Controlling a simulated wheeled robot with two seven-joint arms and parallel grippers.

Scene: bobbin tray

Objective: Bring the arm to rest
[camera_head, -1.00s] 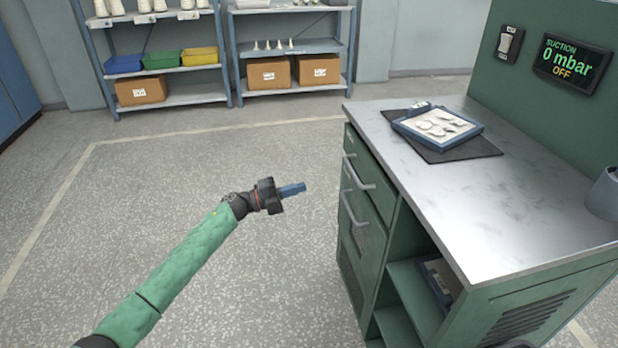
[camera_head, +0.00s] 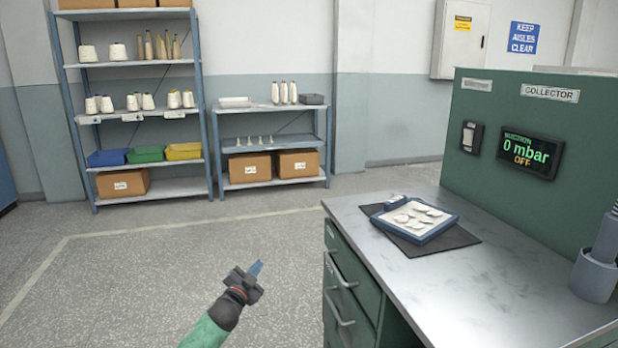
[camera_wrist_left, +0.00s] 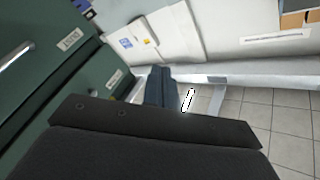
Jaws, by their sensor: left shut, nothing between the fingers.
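My left gripper (camera_head: 257,269) is shut and empty. In the head view it hangs over the open floor, left of the green workbench (camera_head: 345,262) and apart from it. Its green arm comes in from the bottom edge. In the left wrist view its blue-grey fingers (camera_wrist_left: 160,88) are together, partly hidden behind the dark gripper body. My right gripper is not in view.
A blue tray (camera_head: 433,233) with several pale discs lies on a dark mat on the bench top. A suction display (camera_head: 530,155) reads 0 mbar, OFF. Shelves with bobbins, bins and boxes (camera_head: 123,183) stand at the back. The floor (camera_head: 150,265) left of the bench is clear.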

